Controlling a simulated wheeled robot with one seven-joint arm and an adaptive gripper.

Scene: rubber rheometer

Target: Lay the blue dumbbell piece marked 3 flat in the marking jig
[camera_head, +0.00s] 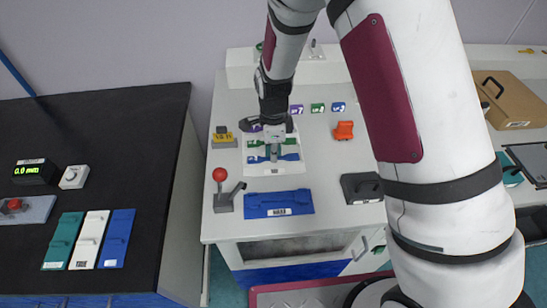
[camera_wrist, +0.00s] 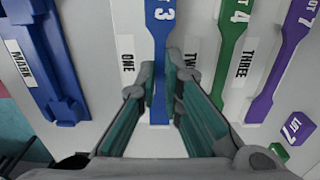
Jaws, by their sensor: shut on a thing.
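The blue dumbbell piece marked 3 (camera_wrist: 160,22) runs between the fingers of my gripper (camera_wrist: 161,75) in the wrist view, in line with the other pieces. My gripper is shut on its narrow middle. In the head view my gripper (camera_head: 274,155) points down over the white rack (camera_head: 282,170), with blue (camera_head: 290,157) showing beside the fingers. I cannot tell whether the piece is lifted off the rack. The blue marking jig (camera_head: 290,198) lies in front of the rack. In the wrist view the jig (camera_wrist: 42,50), labelled MARK, is at the left, apart from my gripper.
A green piece marked 4 (camera_wrist: 235,30) and a purple piece marked 7 (camera_wrist: 290,45) lie to the right in the wrist view. A red-knobbed lever (camera_head: 220,190) stands left of the jig. A dark block (camera_head: 362,188) sits to its right.

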